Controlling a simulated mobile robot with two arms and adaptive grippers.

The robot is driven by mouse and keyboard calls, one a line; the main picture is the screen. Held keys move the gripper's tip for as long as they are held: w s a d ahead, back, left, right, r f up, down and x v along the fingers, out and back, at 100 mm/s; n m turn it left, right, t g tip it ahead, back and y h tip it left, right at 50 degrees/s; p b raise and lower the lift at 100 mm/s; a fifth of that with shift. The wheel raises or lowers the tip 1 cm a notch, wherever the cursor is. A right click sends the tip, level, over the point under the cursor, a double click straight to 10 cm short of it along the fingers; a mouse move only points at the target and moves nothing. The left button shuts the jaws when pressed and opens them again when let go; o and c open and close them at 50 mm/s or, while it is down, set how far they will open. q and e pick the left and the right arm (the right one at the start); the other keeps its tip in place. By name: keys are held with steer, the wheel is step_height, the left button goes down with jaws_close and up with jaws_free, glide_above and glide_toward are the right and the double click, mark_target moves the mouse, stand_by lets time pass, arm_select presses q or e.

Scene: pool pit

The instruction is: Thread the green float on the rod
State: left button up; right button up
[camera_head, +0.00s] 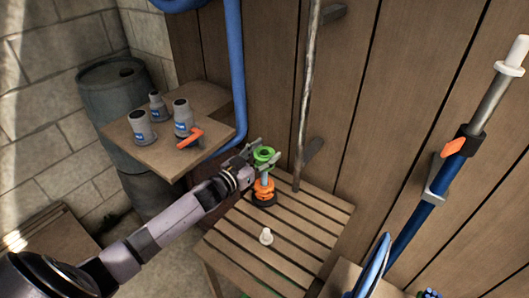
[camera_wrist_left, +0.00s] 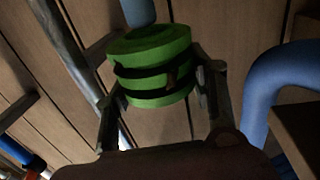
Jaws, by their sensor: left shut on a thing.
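The green float (camera_head: 264,153) is held between the fingers of my left gripper (camera_head: 262,162), above the slatted table (camera_head: 318,212). In the left wrist view the green float (camera_wrist_left: 150,65) sits between both fingers, with dark bands across its side. A grey-blue rod (camera_head: 264,180) shows below the float in the head view, rising from an orange float (camera_head: 263,192) with a dark base. In the left wrist view a grey-blue cylinder (camera_wrist_left: 138,12) shows at the float's far face. I cannot tell whether the rod is inside the float's hole. My right gripper is not in view.
A small white piece (camera_head: 266,236) stands on the table in front. A wooden shelf (camera_head: 213,100) at the left holds several grey bottles and an orange-handled item (camera_head: 190,138). A blue pipe (camera_head: 237,70) and a thin upright pole (camera_head: 306,90) stand behind. A blue pole (camera_head: 420,215) leans at the right.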

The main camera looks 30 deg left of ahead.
mark_target(262, 174)
arm_select(q)
steer(key=shift+f, duration=0.1)
steer(key=shift+f+b, duration=0.55)
steer(key=shift+f, duration=0.2)
steer(key=shift+f+b, duration=0.65)
steer(key=shift+f, duration=0.35)
steer(key=shift+f, duration=0.2)
steer(key=shift+f+b, duration=1.05)
steer(key=shift+f, duration=0.2)
steer(key=shift+f, duration=0.2)
steer(key=shift+f+b, duration=0.6)
steer(key=shift+f, duration=0.1)
